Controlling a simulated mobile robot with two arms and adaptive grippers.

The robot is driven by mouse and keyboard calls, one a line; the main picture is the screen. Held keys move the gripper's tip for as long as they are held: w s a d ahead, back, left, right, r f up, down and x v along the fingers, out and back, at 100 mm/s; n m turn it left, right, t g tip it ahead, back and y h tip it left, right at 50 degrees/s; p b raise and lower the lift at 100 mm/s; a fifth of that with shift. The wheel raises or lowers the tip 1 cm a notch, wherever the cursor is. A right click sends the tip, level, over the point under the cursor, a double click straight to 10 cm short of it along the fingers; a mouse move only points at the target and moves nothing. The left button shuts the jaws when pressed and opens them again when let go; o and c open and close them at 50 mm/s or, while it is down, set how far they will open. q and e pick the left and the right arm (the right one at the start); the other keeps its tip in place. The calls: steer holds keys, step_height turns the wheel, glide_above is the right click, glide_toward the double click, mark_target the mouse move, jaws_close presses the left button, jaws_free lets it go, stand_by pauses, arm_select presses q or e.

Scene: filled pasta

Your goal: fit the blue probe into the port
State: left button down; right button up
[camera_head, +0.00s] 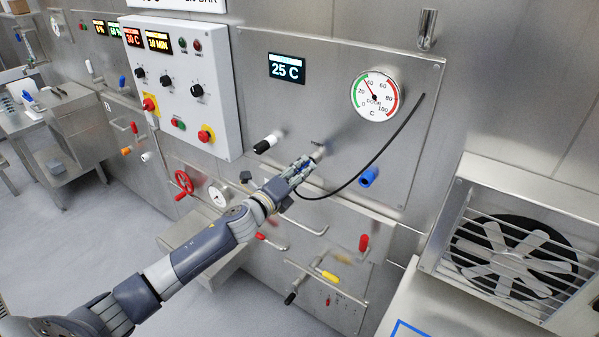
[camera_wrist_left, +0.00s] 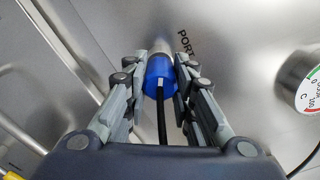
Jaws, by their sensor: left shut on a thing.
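My left gripper (camera_head: 304,167) is at the steel panel below the 25 C display. It is shut on the blue probe (camera_wrist_left: 159,73), which shows between its fingers in the left wrist view (camera_wrist_left: 160,92). A black cable (camera_wrist_left: 161,120) runs back from the probe between the fingers. The probe's front end points at the metal port (camera_wrist_left: 161,46), by the letters PORT on the panel. The port also shows just past the fingertips in the head view (camera_head: 319,153). The probe lines up closely with it; I cannot tell how deep its tip sits. My right gripper is not in view.
A blue cylindrical fitting (camera_head: 368,177) sticks out right of the gripper. A round dial gauge (camera_head: 376,95) is above. A black-and-white knob (camera_head: 268,143) is to the left. The cable (camera_head: 372,160) loops up to the panel's right side. A caged fan (camera_head: 515,250) stands at right.

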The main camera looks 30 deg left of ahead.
arm_select(q)
steer(key=shift+w+d, duration=0.1)
steer(key=shift+w, duration=0.55)
stand_by(0.6)
steer(key=shift+r, duration=0.1)
steer(key=c, duration=1)
jaws_free()
steer(key=shift+c, duration=0.2)
steer(key=shift+s+a+p, duration=0.1)
steer(key=shift+s+a, duration=0.05)
steer(key=shift+s, duration=1)
steer(key=shift+s+a+p, duration=0.1)
steer(key=shift+s+a, duration=0.1)
steer(key=shift+s, duration=0.95)
steer(key=shift+s+a+p, duration=0.1)
steer(key=shift+s+a, duration=0.05)
steer(key=shift+s, duration=1)
steer(key=s+a, duration=0.1)
steer(key=s, duration=1)
steer(key=shift+s+a, duration=0.3)
steer(key=shift+s, duration=0.1)
